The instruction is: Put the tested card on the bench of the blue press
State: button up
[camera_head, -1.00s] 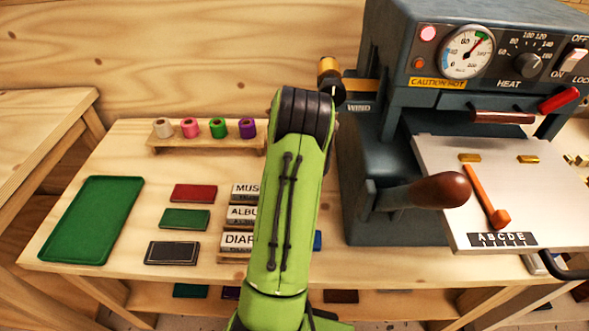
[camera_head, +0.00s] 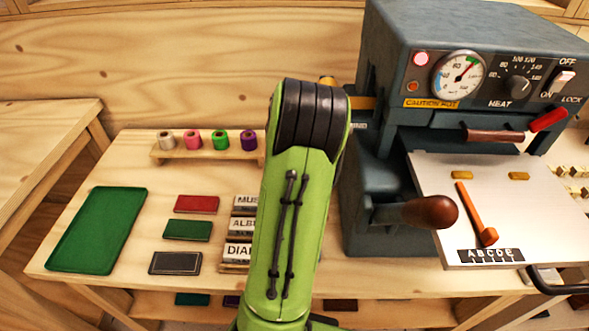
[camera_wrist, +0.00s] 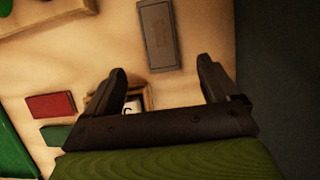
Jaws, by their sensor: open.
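The blue press (camera_head: 450,40) is a dark blue-grey machine at right, with a gauge, a heat knob and a red-brown handle. Its flat silver bed (camera_head: 535,215) bears two gold pieces, an orange tool (camera_head: 474,212) and an ABCDE strip. Red (camera_head: 196,204), green (camera_head: 187,230) and dark, outlined (camera_head: 175,263) cards lie on the left of the table; I cannot tell which card is the tested one. A grey flat block (camera_wrist: 158,35) lies on the wood ahead of my gripper in the wrist view. My gripper (camera_wrist: 162,82) is open and empty.
A green tray (camera_head: 98,230) lies at the table's left. A small rack (camera_head: 205,151) holds several coloured rolls at the back. Labelled boxes (camera_head: 240,228) stand beside my arm, which hides the table middle. The press's dark side (camera_wrist: 280,60) is right of my gripper.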

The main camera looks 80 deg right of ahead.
jog(key=shift+a+r, duration=0.2)
jog(key=shift+r, duration=0.25)
jog(key=w+a+r+n+t, duration=0.1)
jog(key=w+a+r+n, duration=0.6)
jog(key=a+n, duration=0.4)
jog(key=w+a+r+n+t, duration=0.1)
jog(key=w+a+r+n, duration=0.3)
jog(key=w+a+n, duration=0.65)
jog(key=s+a+r+n+t+y, duration=0.1)
jog(key=s+a+n, duration=0.3)
jog(key=a+n, duration=0.8)
jog(key=s+a+r+n+t+y, duration=0.1)
jog(key=s+a+n, duration=0.4)
jog(key=a+n, duration=0.7)
jog(key=r+n+y, duration=0.1)
jog(key=n+y, duration=0.1)
jog(key=n, duration=0.4)
jog(key=shift+t, duration=0.3)
